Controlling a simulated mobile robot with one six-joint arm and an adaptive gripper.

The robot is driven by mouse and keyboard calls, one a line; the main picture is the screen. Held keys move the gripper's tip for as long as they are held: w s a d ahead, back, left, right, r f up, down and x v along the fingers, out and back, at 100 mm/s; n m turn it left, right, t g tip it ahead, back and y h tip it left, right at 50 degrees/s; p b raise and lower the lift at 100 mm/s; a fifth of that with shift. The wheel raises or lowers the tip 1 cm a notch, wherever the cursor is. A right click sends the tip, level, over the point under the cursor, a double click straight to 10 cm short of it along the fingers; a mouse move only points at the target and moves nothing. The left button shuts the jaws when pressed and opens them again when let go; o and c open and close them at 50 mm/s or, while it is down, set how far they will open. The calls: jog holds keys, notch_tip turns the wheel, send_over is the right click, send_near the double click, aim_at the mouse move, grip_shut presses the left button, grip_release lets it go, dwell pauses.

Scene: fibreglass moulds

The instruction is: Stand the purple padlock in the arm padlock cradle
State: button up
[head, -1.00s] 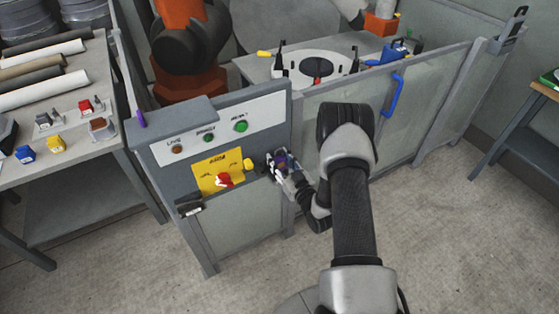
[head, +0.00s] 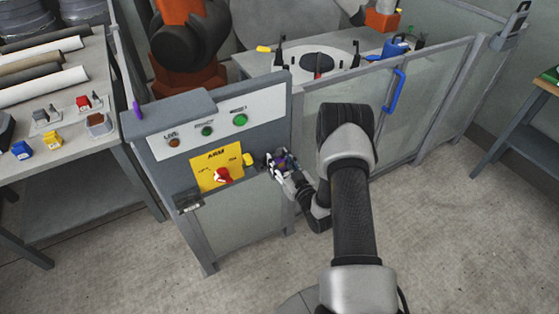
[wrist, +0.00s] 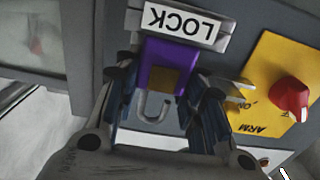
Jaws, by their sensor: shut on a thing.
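The purple padlock (wrist: 168,62) is between the fingers of my gripper (wrist: 165,98), which is shut on it. Its grey shackle (wrist: 152,106) points to the bottom of the wrist view, and its body points toward a white LOCK label. The grey holder behind the LOCK label (wrist: 180,24) seems to be the cradle. The padlock's body end is right at this label; I cannot tell whether it touches or sits inside. In the head view my gripper (head: 281,165) is right of the yellow ARM panel, with a little purple (head: 282,161) showing. It hides the cradle there.
The yellow ARM panel with its red knob (wrist: 290,94) is close beside my gripper. A fence with a blue handle (head: 395,93) stands to the right of the cabinet. A bench (head: 75,135) with rolls and padlocks is at the left. Floor at the right is open.

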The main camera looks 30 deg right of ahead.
jog(key=shift+f+b, duration=0.5)
jog(key=shift+f, duration=0.1)
dwell(0.3)
jog(key=o, duration=1.2)
jog(key=s, duration=1.2)
jog(key=shift+d, duration=0.2)
